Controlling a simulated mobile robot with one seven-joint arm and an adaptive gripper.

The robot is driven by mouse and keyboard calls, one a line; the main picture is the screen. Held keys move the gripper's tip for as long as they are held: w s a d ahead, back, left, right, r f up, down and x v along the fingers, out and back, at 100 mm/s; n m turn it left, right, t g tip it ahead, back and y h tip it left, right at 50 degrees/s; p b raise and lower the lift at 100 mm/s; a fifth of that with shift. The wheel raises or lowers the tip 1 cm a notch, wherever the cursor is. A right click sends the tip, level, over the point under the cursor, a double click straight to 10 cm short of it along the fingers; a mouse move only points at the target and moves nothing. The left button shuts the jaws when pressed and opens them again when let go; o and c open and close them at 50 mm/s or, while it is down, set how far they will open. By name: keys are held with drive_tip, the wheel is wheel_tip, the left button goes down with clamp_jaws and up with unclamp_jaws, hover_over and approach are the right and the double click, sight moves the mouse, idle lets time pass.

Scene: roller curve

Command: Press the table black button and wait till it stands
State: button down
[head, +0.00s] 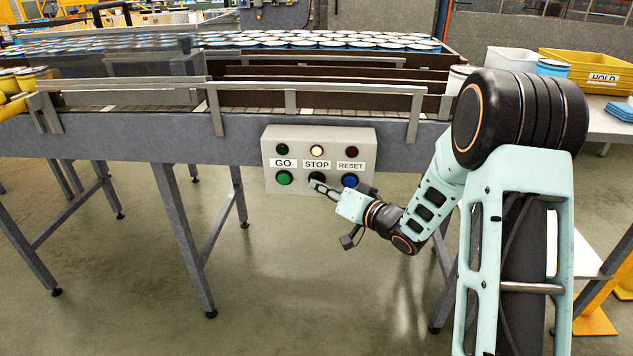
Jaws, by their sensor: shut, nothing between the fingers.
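A grey control box (318,150) is fixed to the front side of the conveyor table (120,141). Its black button (317,176) sits under the STOP label, with a green button (284,178) under GO and a blue button (350,180) under RESET. The lamp above STOP (317,150) glows pale yellow; the lamps above GO and RESET are dark. My gripper (314,185) is shut and empty, its tips at the black button's lower edge, partly covering it. I cannot tell whether they touch it or whether it is pressed in.
A yellow HOLD bin (590,68) and a white bin (510,59) stand on the right-hand table. Table legs reach the open floor below.

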drive_tip(key=shift+s, duration=0.85)
drive_tip(key=shift+s+a, duration=0.1)
drive_tip(key=shift+s, duration=2.45)
drive_tip(key=shift+w, duration=0.1)
